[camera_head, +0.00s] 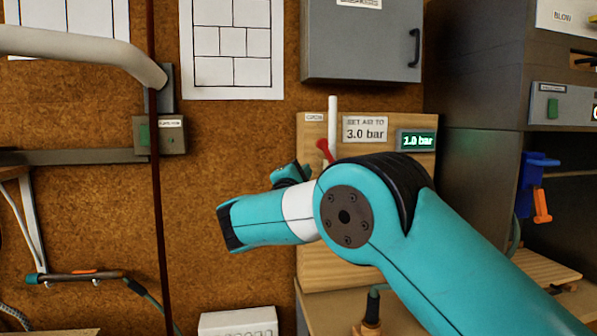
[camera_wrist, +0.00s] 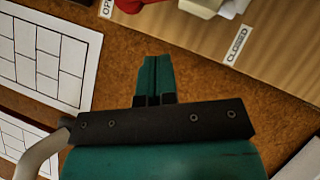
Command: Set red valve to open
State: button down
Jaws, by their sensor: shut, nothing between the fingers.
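The red valve handle (camera_head: 323,148) is on the wooden panel (camera_head: 375,104), near the foot of a white pipe (camera_head: 332,118). My arm hides what is below it. In the wrist view, part of the red handle (camera_wrist: 128,4) shows at the top edge, beside a partly cut-off label (camera_wrist: 106,8) reading "OP". A "CLOSED" label (camera_wrist: 237,45) is further right. My gripper (camera_wrist: 157,60) is shut and empty, apart from the handle, with brown board behind its fingertips. The handle's exact angle cannot be told.
A sign (camera_head: 365,129) reads "SET AIR TO 3.0 bar" and a green display (camera_head: 416,140) reads 1.0 bar. A grey cabinet (camera_head: 360,45) hangs above. A grey pipe (camera_head: 80,47) and a dark red vertical line (camera_head: 156,200) are at the left.

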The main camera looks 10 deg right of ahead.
aim_at(328, 151)
jog(key=w+d+r+p, duration=0.2)
jog(key=d, duration=0.2)
jog(key=shift+w+d+r, duration=0.3)
jog(key=shift+w+d, duration=0.05)
jog(key=m+g, duration=0.1)
jog(key=d+r+m+g, duration=0.1)
jog(key=m, duration=0.1)
jog(key=d+m+g+p, duration=0.1)
jog(key=shift+r+m, duration=0.4)
jog(key=shift+a, duration=0.1)
